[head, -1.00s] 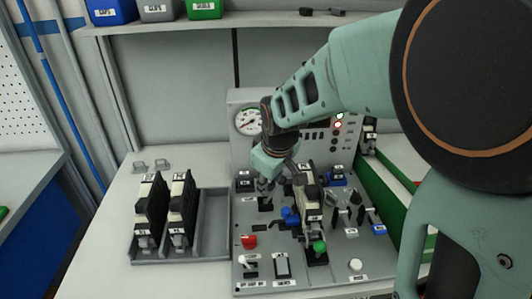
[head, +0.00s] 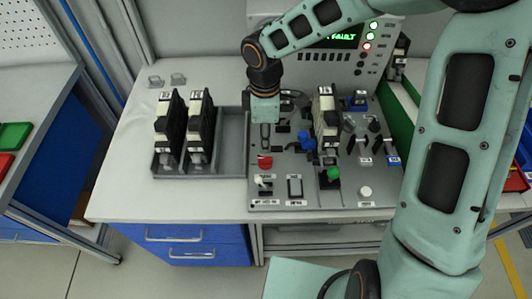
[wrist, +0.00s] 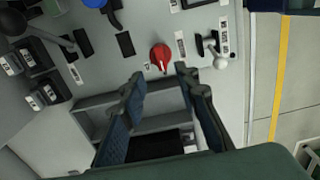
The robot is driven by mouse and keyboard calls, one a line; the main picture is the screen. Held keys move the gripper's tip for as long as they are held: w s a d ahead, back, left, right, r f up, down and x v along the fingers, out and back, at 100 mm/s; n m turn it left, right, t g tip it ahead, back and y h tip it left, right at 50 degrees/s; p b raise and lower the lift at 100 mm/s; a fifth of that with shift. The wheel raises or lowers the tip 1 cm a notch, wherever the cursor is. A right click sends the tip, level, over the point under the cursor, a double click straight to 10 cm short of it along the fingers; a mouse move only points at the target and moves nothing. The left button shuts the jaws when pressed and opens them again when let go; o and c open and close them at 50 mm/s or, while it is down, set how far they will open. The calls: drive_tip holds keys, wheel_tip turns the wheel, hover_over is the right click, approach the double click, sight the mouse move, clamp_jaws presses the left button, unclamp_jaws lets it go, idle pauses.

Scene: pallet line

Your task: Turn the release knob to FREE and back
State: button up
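A round red knob (head: 265,162) with a pale pointer mark sits at the left of the grey control panel (head: 340,195). It also shows in the wrist view (wrist: 160,55), just beyond the fingertips. Its label is too small to read, so I cannot tell whether it is the release knob. My gripper (head: 265,140) points down over the panel's left side, behind the red knob. In the wrist view my gripper (wrist: 160,77) has its two fingers apart with nothing between them; they do not appear to touch the knob.
A blue knob (head: 308,142), a black-and-white module (head: 325,110) and a green knob (head: 333,174) stand right of my gripper. A white-tipped lever (head: 261,181) is in front of the red knob. A grey tray (head: 232,150) holds two modules at left. The display (head: 340,38) reads FAULT.

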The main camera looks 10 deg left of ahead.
sight(265, 158)
wheel_tip(265, 158, down, 9)
drive_tip(key=shift+r, duration=0.15)
clamp_jaws()
